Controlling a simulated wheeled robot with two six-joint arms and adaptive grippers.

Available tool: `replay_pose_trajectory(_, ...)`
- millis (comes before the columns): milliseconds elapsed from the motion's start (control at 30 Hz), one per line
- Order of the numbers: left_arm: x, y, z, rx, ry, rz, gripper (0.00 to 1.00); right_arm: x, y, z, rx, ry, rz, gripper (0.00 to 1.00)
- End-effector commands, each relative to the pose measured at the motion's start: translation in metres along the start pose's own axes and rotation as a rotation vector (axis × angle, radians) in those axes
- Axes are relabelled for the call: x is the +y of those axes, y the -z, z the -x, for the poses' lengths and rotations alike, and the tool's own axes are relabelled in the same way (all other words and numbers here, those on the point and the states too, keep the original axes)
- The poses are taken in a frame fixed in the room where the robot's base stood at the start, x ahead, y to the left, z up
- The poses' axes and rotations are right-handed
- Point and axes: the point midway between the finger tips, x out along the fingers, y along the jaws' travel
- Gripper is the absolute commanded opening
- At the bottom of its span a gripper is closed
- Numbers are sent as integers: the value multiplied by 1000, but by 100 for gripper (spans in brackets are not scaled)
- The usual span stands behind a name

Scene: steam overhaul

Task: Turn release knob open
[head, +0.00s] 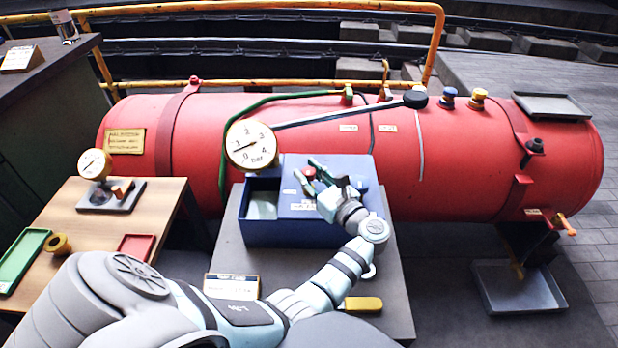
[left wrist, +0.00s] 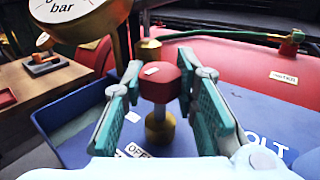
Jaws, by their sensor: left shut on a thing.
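The release knob (head: 309,173) is a red cap on top of the blue box (head: 290,236). In the left wrist view the red knob (left wrist: 159,84) stands upright on a brass stem (left wrist: 160,127), with a small white mark on its top. My left gripper (head: 311,170) reaches over the box from the front. Its teal fingers (left wrist: 160,72) stand on either side of the knob and are shut on it. An "OFF" label (left wrist: 137,151) lies near the stem; other lettering is partly hidden. My right gripper is not in view.
A round gauge marked bar (head: 251,145) stands at the box's back left, close to the gripper. The red tank (head: 450,160) lies behind. A wooden table (head: 85,215) with another gauge (head: 94,164) and trays is at left. A yellow block (head: 362,304) lies in front.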

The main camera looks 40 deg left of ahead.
Motion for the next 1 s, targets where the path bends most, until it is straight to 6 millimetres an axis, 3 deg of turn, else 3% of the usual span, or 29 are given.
replay_pose_trajectory(533, 0, 0, 0, 1, -30, 0, 0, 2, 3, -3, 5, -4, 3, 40)
replay_pose_trajectory(567, 0, 0, 0, 1, -30, 0, 30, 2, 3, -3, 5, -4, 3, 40)
replay_pose_trajectory(667, 0, 0, 0, 1, -29, 0, 46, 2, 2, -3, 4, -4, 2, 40)
replay_pose_trajectory(1000, 0, -2, 0, 1, -29, 0, 48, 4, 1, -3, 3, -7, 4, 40)
